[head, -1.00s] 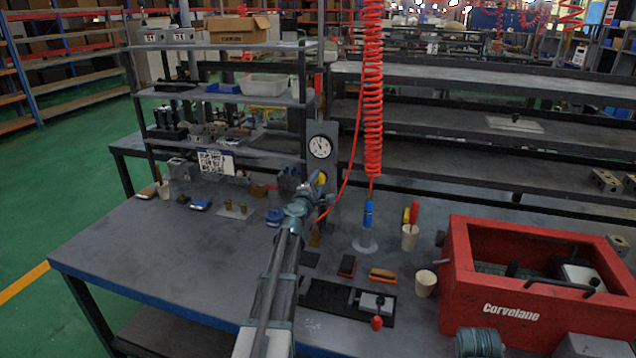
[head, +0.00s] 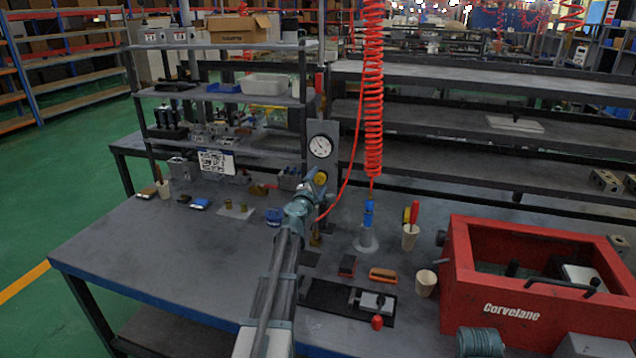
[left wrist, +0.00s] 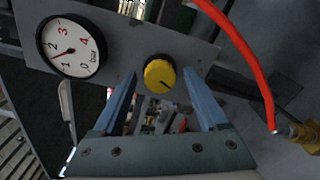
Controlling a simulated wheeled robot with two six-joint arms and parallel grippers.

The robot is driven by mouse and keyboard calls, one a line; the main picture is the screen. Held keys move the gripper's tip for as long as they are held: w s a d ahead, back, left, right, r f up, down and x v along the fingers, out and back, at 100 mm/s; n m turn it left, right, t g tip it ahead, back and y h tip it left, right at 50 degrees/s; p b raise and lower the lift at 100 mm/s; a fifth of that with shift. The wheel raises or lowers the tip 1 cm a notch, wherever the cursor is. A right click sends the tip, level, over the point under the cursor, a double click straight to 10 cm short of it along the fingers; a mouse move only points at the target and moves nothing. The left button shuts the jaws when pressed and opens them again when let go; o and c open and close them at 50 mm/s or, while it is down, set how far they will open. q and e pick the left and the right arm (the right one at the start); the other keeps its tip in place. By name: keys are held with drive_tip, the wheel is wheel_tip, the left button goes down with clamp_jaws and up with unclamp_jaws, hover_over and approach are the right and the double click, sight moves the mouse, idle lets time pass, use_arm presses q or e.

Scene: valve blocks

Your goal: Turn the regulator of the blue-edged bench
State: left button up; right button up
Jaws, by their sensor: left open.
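The blue-edged bench (head: 140,245) fills the left and middle of the head view. At its back stands a grey panel with a round white gauge (head: 320,146) and a yellow regulator knob (head: 320,179) below it. In the left wrist view the knob (left wrist: 159,75) shows a small dark mark, and the gauge (left wrist: 72,45) has its needle between 1 and 2. My left gripper (left wrist: 160,84) is open, with its blue-grey fingers on either side of the knob in that view. I cannot tell whether they touch it. My right gripper is not in view.
A red coiled hose (head: 372,90) hangs right of the panel; a thin red hose runs beside my left gripper. A red Corvelane box (head: 512,309), paper cups (head: 425,283) and small tools stand to the right. A shelf rack (head: 222,95) stands behind. The front left bench top is clear.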

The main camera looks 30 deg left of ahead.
use_arm(q)
drive_tip(key=v, duration=1.3)
drive_tip(key=shift+s, duration=0.4)
drive_tip(key=shift+d, duration=0.1)
